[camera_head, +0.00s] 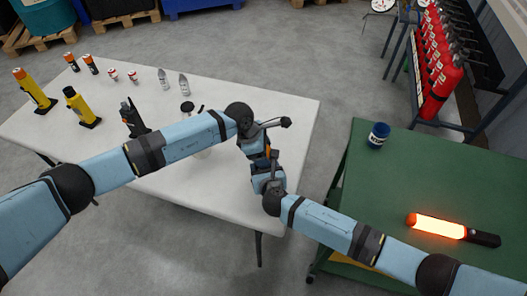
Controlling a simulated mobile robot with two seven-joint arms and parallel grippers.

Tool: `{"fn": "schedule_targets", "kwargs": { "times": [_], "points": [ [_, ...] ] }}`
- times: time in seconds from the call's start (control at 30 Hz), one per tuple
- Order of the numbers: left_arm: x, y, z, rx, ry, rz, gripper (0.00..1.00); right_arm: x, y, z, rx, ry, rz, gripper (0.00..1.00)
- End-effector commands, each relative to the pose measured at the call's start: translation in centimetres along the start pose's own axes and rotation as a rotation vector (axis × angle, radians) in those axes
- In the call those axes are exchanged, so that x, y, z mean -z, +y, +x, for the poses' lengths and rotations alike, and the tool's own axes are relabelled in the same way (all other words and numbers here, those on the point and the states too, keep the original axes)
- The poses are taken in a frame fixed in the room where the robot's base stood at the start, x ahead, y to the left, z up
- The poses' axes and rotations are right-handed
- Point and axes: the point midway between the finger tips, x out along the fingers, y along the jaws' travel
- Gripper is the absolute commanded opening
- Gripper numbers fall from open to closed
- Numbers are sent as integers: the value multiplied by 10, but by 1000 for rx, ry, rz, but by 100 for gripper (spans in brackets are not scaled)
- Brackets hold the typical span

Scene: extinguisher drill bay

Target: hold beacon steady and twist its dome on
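My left gripper (258,136) and my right gripper (265,164) meet closely over the right part of the white table (220,186). A small orange part (268,151) shows between them; it may belong to the beacon or its dome, but the arm links hide most of it. I cannot tell which gripper touches it, or whether the dome sits on the beacon. The fingers of both grippers are too small and overlapped to tell open from shut.
Yellow torches (80,107), a black handset (133,119) and small bottles (163,79) stand at the white table's left and back. The green table (400,180) holds a blue jar (378,135) and a glowing orange wand (437,227). Red extinguishers (437,88) hang behind it.

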Motion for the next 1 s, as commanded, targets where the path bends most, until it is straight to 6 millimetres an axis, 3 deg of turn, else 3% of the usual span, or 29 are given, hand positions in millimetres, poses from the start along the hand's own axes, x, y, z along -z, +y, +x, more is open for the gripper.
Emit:
{"fn": "schedule_targets", "kwargs": {
  "times": [0.17, 0.6, 1.0],
  "points": [
    [0, 1, -8, -1, 0, -1, 66, 0, 0, 0, 0, 0, 1, 28],
    [0, 0, -70, -2, 0, 1, 66, 0, 0, 0, 0, 0, 0, 28],
    [0, 0, -80, 0, 0, -1, 66, 0, 0, 0, 0, 0, 0, 28]
  ]
}}
